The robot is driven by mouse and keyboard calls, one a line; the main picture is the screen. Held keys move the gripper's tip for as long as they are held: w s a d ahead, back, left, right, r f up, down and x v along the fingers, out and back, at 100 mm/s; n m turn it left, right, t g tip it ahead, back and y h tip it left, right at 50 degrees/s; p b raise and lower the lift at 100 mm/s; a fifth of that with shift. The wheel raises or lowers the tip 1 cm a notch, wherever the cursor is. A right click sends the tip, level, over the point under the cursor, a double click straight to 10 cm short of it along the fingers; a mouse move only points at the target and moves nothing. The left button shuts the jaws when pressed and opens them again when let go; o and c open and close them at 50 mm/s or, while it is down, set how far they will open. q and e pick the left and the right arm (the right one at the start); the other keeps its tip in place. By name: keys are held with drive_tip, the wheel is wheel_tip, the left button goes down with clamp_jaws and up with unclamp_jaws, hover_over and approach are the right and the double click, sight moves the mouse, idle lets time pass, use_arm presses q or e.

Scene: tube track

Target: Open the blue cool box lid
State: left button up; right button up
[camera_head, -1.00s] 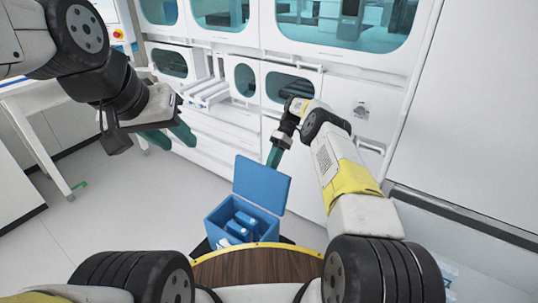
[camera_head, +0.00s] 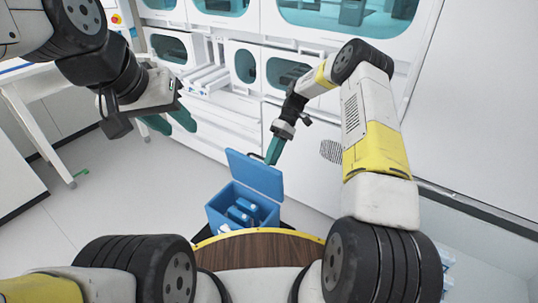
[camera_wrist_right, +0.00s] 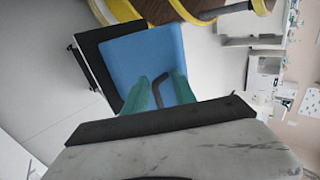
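Several blue items (camera_head: 241,212) lie inside. My right gripper (camera_head: 271,160) is behind the lid's upper edge. In the right wrist view the lid's face (camera_wrist_right: 140,57) fills the area past the fingertips, and its dark handle (camera_wrist_right: 158,88) lies between the two green fingers, which are apart. My left gripper (camera_head: 172,123) is open and empty, away from the box at upper left.
A white cabinet wall with windows (camera_head: 287,72) stands behind the box and my right gripper. A white table (camera_head: 37,97) stands at far left. Open floor (camera_head: 125,195) lies to the left of the box.

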sight(272, 171)
drive_tip(key=s, duration=0.5)
drive_tip(key=s+a, duration=0.1)
drive_tip(key=s, duration=0.1)
drive_tip(key=shift+s+r, duration=0.4)
drive_tip(key=shift+d, duration=0.1)
